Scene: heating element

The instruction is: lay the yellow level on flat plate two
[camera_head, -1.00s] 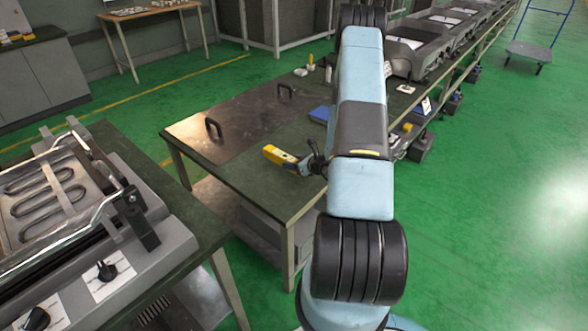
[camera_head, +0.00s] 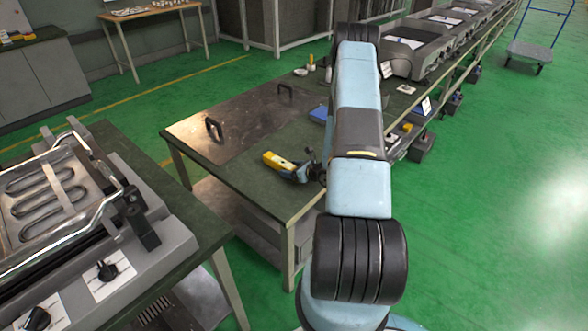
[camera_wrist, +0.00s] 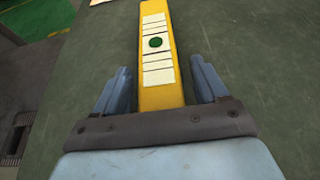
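The yellow level (camera_head: 279,161) is on or just above the dark green bench top, near its front edge and apart from the metal plates. My gripper (camera_head: 305,171) is at its right end in the head view. In the wrist view, the level (camera_wrist: 158,62) runs away from the palm, with pale strips and a green round spot on its upper face. The blue fingers of my gripper (camera_wrist: 160,88) stand on both sides of it with a narrow gap each side, so it is open around the level. Two metal plates with black handles, a nearer one (camera_head: 198,133) and a farther one (camera_head: 265,102), lie on the bench behind. I see no number on them.
A machine with a heating coil (camera_head: 45,195) and raised metal bars stands on another bench at the left. A blue item (camera_head: 319,114) and small bottles stand on the bench beyond my gripper. Bench top (camera_head: 235,180) left of the level is clear.

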